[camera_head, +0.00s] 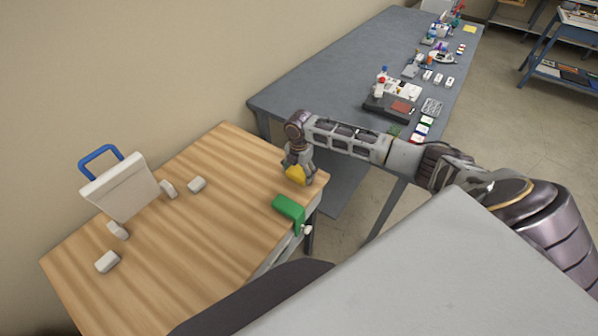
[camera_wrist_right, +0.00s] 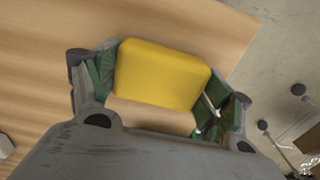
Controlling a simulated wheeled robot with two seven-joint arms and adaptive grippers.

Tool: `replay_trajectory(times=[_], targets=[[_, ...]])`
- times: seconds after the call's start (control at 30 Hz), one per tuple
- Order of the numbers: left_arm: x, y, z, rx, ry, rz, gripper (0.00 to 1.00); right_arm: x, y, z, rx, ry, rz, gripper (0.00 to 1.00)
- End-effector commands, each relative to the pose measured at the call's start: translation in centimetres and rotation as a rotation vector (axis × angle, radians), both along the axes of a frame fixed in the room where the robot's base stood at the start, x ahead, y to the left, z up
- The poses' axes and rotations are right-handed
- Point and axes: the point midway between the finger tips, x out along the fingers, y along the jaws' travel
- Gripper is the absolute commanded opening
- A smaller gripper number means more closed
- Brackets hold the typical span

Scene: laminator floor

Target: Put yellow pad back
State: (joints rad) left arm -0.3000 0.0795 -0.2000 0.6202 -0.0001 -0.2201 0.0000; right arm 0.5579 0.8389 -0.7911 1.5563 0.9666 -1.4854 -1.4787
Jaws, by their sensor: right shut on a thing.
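The yellow pad (camera_head: 296,174) is at the right corner of the wooden table (camera_head: 200,240) in the head view. My right gripper (camera_head: 298,168) reaches down over it and is shut on it. In the right wrist view the yellow pad (camera_wrist_right: 162,73) sits between the two fingers of my right gripper (camera_wrist_right: 160,88), with wood seen behind it. I cannot tell whether the pad touches the table. My left gripper is not in view.
A green clamp-like piece (camera_head: 289,208) is at the table's edge close to the pad. A whitish board with a blue handle (camera_head: 122,186) stands at the left among several small pale blocks (camera_head: 197,184). A grey table (camera_head: 330,75) with devices is behind.

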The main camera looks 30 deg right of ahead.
Motion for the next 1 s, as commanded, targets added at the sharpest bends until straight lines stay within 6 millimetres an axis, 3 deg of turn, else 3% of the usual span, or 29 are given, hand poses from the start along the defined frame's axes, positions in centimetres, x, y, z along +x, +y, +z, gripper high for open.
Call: replay_trajectory(times=[0.03, 0.07, 0.2, 0.67, 1.0], targets=[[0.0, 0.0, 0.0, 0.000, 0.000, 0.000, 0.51, 0.0, 0.0, -0.1, 0.000, 0.001, 0.000, 0.57], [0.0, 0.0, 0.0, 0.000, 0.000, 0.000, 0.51, 0.0, 0.0, -0.2, 0.000, 0.001, 0.000, 0.81], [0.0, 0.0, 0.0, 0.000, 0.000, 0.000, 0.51, 0.0, 0.0, -0.1, 0.000, 0.001, 0.000, 0.99], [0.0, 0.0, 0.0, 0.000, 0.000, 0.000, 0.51, 0.0, 0.0, 0.0, 0.000, 0.000, 0.000, 1.00], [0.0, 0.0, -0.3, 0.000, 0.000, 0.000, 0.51, 0.1, 0.0, 2.6, 0.001, -0.002, 0.001, 1.00]])
